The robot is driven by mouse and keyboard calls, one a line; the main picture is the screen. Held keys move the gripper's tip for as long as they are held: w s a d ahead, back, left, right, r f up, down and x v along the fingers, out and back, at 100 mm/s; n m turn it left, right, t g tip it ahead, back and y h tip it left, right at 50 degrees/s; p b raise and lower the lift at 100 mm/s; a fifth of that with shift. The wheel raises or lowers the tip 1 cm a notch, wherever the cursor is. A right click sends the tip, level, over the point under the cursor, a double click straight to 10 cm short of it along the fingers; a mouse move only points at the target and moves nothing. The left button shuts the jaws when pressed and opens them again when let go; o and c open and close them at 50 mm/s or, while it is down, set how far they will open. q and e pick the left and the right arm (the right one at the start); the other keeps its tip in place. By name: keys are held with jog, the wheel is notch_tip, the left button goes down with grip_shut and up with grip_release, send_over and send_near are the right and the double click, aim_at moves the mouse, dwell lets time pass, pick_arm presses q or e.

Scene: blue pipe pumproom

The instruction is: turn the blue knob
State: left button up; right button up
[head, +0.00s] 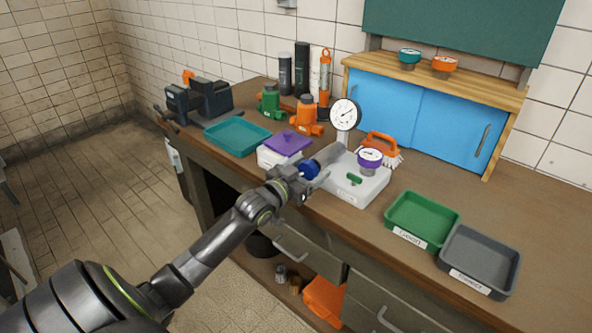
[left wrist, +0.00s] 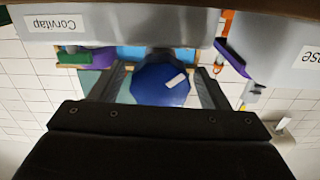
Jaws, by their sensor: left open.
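The blue knob (head: 309,168) is on the left side of a pale grey housing (head: 345,190) at the bench's front edge. In the left wrist view the blue knob (left wrist: 160,84) fills the middle and carries a small white mark. My left gripper (head: 301,177) is at the knob, coming from the front left, and partly hides it. In the left wrist view its open fingers (left wrist: 160,92) stand on either side of the knob. I cannot tell whether they touch it. My right gripper is not in view.
A white container with a purple lid (head: 288,143) stands close left of the knob. A dial gauge (head: 345,114) rises behind it, and a purple gauge (head: 370,158) stands right. A teal tray (head: 237,137) is at left; green (head: 422,220) and grey trays (head: 480,260) are at right.

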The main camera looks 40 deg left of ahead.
pick_arm(q)
jog(key=s+a, duration=0.1)
jog(key=s, duration=1.6)
jog(key=shift+a+p, duration=0.15)
jog(key=shift+p, duration=0.25)
jog(key=shift+s, duration=0.1)
